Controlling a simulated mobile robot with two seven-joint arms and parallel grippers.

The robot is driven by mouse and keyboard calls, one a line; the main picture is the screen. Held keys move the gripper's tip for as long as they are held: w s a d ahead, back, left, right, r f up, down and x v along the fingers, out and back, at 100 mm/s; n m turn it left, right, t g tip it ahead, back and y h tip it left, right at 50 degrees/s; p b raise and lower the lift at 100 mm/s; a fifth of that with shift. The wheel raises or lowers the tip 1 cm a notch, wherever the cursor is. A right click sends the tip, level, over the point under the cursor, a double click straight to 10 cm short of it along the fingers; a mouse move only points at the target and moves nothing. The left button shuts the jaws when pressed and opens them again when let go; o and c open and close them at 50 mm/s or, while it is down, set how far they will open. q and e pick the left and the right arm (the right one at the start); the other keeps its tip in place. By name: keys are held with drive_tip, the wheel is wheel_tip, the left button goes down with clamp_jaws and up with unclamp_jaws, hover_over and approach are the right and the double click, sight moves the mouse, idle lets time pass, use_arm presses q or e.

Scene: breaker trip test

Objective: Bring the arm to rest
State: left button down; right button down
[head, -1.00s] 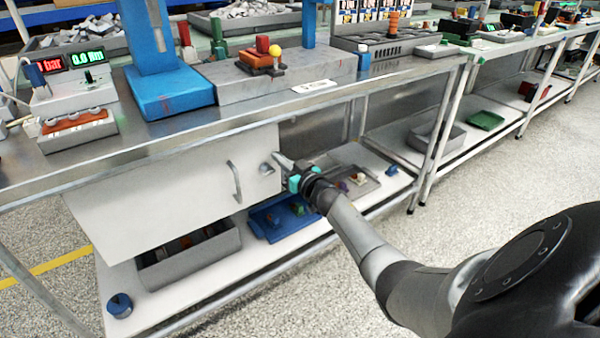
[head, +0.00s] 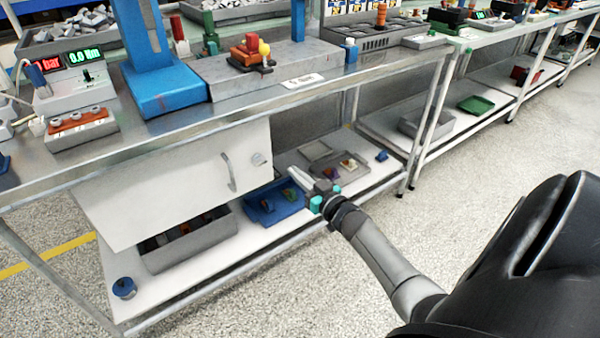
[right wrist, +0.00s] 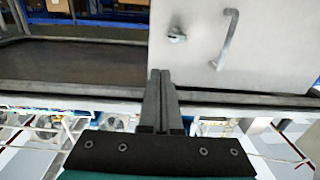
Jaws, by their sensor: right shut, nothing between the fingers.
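My right gripper (head: 298,178) is shut and empty. It hangs in the air in front of the workbench, right of the white cabinet front (head: 160,190) under the benchtop. The cabinet front carries a bar handle (head: 228,172) and a small round lock (head: 258,159). In the right wrist view the two fingers (right wrist: 162,98) lie together, pointing toward the cabinet front (right wrist: 265,50), with the handle (right wrist: 225,40) and lock (right wrist: 177,36) beyond them. The fingers appear apart from the lock. My left gripper is in neither view.
The steel benchtop (head: 190,128) holds a blue press stand (head: 165,92) and a gauge box with red and green displays (head: 75,85). On the lower shelf are a grey bin (head: 190,250) and a blue tray (head: 285,213). Open speckled floor (head: 480,200) lies right of the bench.

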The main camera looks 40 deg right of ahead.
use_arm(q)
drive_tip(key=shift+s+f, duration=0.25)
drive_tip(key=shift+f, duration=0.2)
use_arm(e)
drive_tip(key=shift+s, duration=0.6)
